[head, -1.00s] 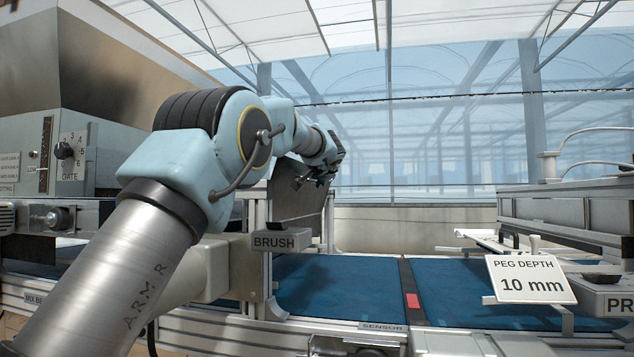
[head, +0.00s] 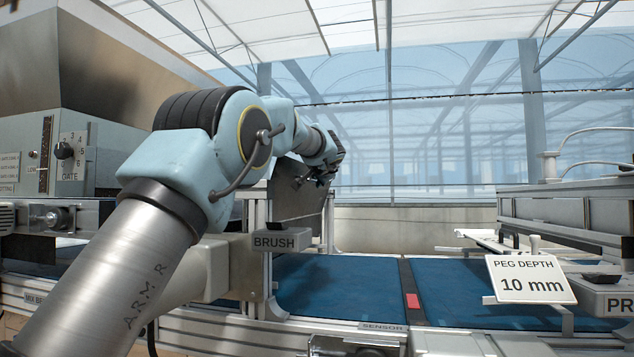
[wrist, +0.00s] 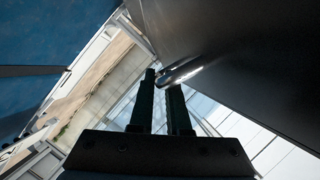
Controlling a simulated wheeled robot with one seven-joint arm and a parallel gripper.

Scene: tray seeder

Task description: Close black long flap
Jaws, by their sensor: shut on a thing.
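The black long flap (head: 295,203) shows in the head view as a dark panel standing tilted above the belt, behind the BRUSH label. In the wrist view the flap (wrist: 240,55) fills the upper right as a broad dark sheet. A shiny rounded metal handle (wrist: 185,71) sticks out from its edge to my fingertips. My gripper (wrist: 163,82) is shut on this handle. In the head view my gripper (head: 316,180) is at the flap's upper right side, and the contact is too small to make out there.
The BRUSH label (head: 281,241) is on a block in front of the flap. A blue belt (head: 340,284) runs below and to the right. A PEG DEPTH sign (head: 530,279) stands at the right. A metal hopper (head: 120,65) is at the left. The air right of my gripper is clear.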

